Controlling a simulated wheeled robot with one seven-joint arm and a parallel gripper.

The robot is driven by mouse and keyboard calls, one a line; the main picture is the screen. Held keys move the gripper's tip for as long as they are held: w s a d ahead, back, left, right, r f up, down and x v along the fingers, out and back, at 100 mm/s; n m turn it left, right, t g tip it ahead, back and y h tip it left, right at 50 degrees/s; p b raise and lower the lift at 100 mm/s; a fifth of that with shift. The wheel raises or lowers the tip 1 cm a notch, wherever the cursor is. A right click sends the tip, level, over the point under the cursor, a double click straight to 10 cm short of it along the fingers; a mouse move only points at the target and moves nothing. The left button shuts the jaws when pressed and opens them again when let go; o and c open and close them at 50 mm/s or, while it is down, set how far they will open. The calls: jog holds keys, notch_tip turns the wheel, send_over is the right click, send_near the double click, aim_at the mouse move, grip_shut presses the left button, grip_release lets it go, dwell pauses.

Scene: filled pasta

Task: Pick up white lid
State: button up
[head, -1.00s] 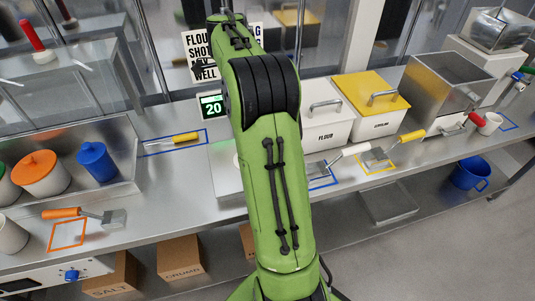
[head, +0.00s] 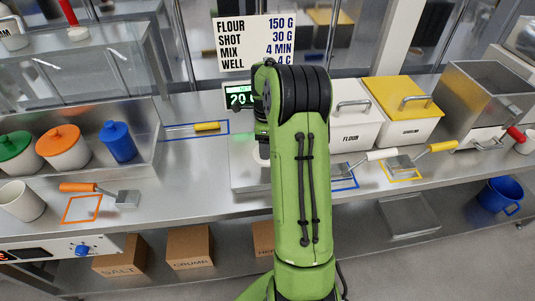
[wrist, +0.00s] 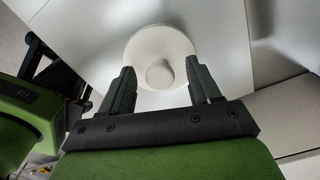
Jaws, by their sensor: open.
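The white lid (wrist: 172,46) is a round white disc with a raised round knob (wrist: 159,73), seen from above in the wrist view. It lies over a smooth grey metal surface. My gripper (wrist: 159,68) is open, with one dark finger on each side of the knob in the picture. No contact shows, and the height of the fingers over the lid is hard to judge.
The white flour bin (head: 350,132) and a yellow-lidded bin (head: 403,105) stand right of my arm. Orange (head: 58,140), green and blue containers stand on the left. Scrapers lie by coloured outlines on the metal counter (head: 190,165). A small green display (head: 240,97) stands behind.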

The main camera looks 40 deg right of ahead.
jog(key=shift+f, duration=0.25)
jog(key=shift+r, duration=0.1)
jog(key=shift+c, duration=0.3)
jog(key=c, duration=1)
jog(key=shift+r, duration=0.1)
jog(key=shift+c, duration=0.2)
